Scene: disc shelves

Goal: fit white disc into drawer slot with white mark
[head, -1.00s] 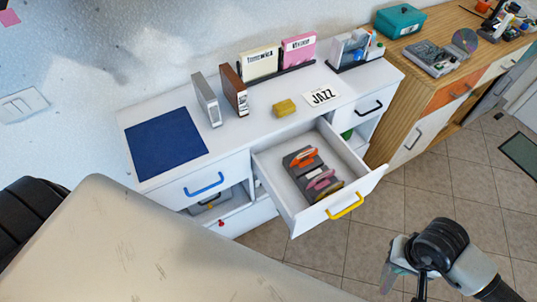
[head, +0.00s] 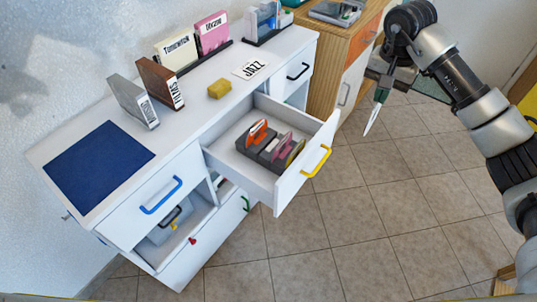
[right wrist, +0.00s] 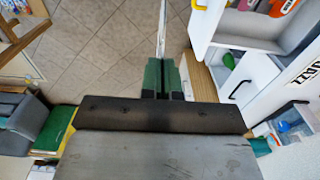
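My right gripper (head: 376,100) is shut on the white disc (head: 372,120), which shows nearly edge-on and points down. In the right wrist view the green fingers (right wrist: 161,72) clamp the disc (right wrist: 161,28), a thin pale upright strip. The gripper is in the air, right of the open drawer (head: 318,150) and apart from it. In the drawer a dark grey slotted rack (head: 266,157) holds an orange disc (head: 257,131), a pink one (head: 281,150) and a yellowish one (head: 296,151). I cannot make out a white mark. My left gripper is out of view.
The white cabinet top holds a blue mat (head: 98,165), cases (head: 160,82), a yellow block (head: 219,89) and a JAZZ card (head: 250,69). The yellow drawer handle (head: 317,162) sticks out in front. A wooden cabinet (head: 325,60) stands beyond.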

